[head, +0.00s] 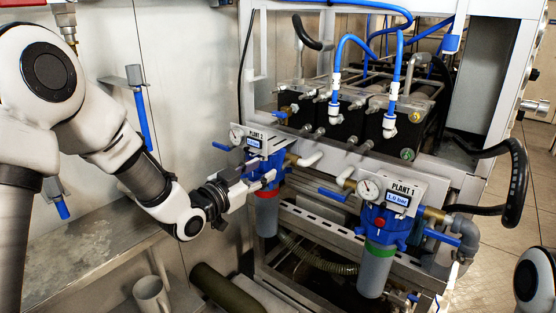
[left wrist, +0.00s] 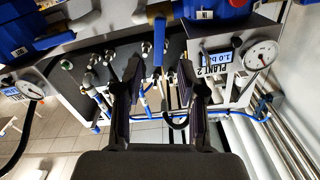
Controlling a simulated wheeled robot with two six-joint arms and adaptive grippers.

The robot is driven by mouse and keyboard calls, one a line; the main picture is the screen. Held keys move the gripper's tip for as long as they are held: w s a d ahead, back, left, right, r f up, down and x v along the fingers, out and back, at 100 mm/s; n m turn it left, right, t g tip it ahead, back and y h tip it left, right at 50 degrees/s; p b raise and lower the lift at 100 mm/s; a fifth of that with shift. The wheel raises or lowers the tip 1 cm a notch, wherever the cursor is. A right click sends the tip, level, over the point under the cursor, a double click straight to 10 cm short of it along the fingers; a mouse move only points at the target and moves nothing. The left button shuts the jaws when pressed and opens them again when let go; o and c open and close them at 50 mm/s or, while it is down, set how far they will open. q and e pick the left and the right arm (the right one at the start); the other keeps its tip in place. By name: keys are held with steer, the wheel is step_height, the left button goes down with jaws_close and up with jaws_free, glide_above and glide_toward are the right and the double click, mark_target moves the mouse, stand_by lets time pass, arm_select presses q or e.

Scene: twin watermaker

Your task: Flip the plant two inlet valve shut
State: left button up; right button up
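The plant two panel (head: 257,136) has a round gauge (head: 237,135), a blue filter head and a red-ringed housing below. It also shows upside down in the left wrist view (left wrist: 217,62). One blue valve handle (head: 222,147) sticks out left of the panel. Another blue handle (left wrist: 159,40) lies on the panel's other side, between and just beyond my left fingertips in the wrist view. My left gripper (head: 262,179) is open in front of the plant two filter, its fingers apart with nothing visibly held. Contact with the handle cannot be told. My right gripper is out of view.
The plant one panel (head: 402,191) and its blue filter stand to the right with similar handles. A dark green cylinder (head: 225,287) lies below my left gripper. Frame rails and hoses crowd the rack.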

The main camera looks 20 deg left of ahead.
mark_target(280, 157)
arm_select(q)
steer(key=x, duration=0.5)
steer(key=r+p+x, duration=0.1)
steer(key=x, duration=0.2)
steer(key=shift+s+d, duration=0.1)
steer(key=shift+d, duration=0.15)
jaws_close()
steer(key=shift+a, duration=0.1)
